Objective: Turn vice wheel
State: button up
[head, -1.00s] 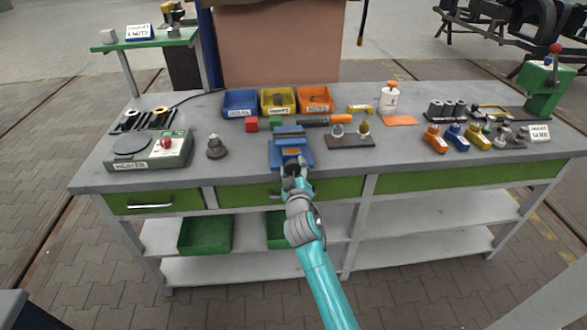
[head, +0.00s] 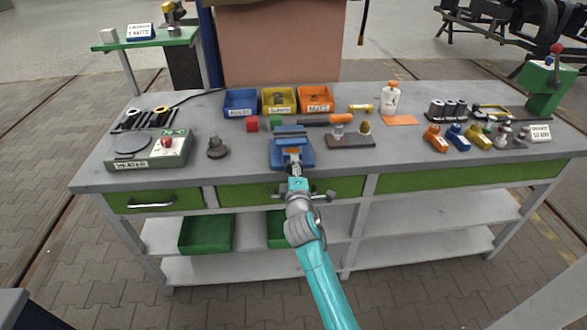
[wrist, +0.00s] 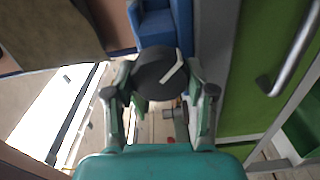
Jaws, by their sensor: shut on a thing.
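The blue vice (head: 292,156) is fixed at the front edge of the workbench, in the middle. Its wheel (wrist: 155,74) is a dark round disc with a white mark, seen in the wrist view in front of the blue vice body (wrist: 158,28). My gripper (wrist: 160,88) is shut on the wheel, with one finger on each side of its rim. In the head view my gripper (head: 296,178) is at the front of the vice and hides the wheel.
The workbench (head: 240,178) has a green drawer with a handle (wrist: 300,45) close to the right of my gripper in the wrist view. A grey heater (head: 150,150) stands at the left. A mounting plate (head: 350,141) lies right of the vice. Bins (head: 278,101) stand behind.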

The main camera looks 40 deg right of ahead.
jog(key=shift+n, duration=0.5)
jog(key=o, duration=1.2)
jog(key=shift+c, duration=0.2)
jog(key=shift+a, duration=0.1)
jog(key=v, duration=1.2)
